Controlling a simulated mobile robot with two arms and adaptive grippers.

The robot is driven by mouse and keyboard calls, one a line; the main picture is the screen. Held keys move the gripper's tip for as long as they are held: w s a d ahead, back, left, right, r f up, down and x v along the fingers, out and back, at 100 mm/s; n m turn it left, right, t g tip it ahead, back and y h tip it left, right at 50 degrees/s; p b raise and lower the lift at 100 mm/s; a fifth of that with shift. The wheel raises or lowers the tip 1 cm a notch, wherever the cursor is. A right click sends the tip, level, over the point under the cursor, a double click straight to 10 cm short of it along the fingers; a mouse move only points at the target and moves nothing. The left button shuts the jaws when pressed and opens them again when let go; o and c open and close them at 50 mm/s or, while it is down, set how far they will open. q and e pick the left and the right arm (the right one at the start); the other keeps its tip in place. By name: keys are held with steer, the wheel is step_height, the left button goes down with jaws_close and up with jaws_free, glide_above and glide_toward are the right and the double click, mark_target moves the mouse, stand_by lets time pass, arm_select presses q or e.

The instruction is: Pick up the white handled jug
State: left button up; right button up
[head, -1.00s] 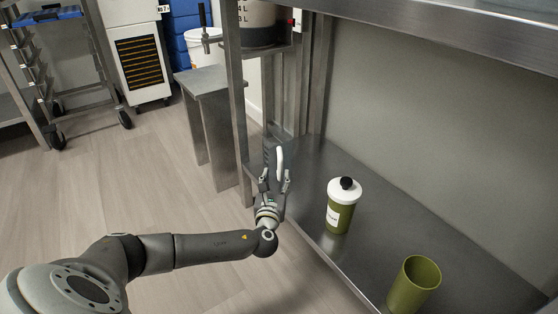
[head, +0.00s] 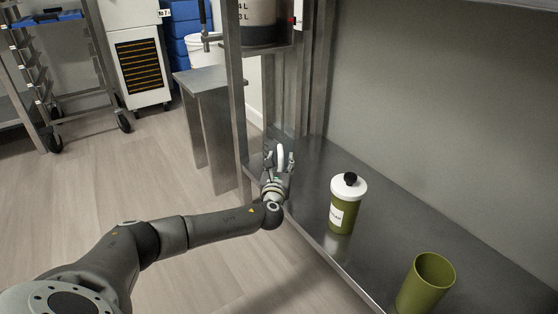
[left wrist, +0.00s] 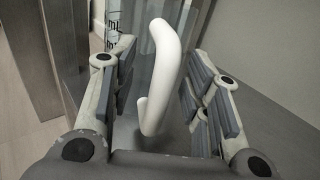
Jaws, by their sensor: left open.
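Gaps show between handle and both fingers in the wrist view. The jug's lower part is hidden by the gripper. My right gripper is not in view.
A green container with a white lid (head: 346,204) and an open green cup (head: 426,284) stand on the steel shelf (head: 400,222) to the right. A metal post (head: 236,110) rises close to the gripper's left. A steel stand (head: 210,85) is behind.

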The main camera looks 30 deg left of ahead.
arm_select(q)
jaws_close()
steer(key=shift+r, duration=0.2)
stand_by(0.4)
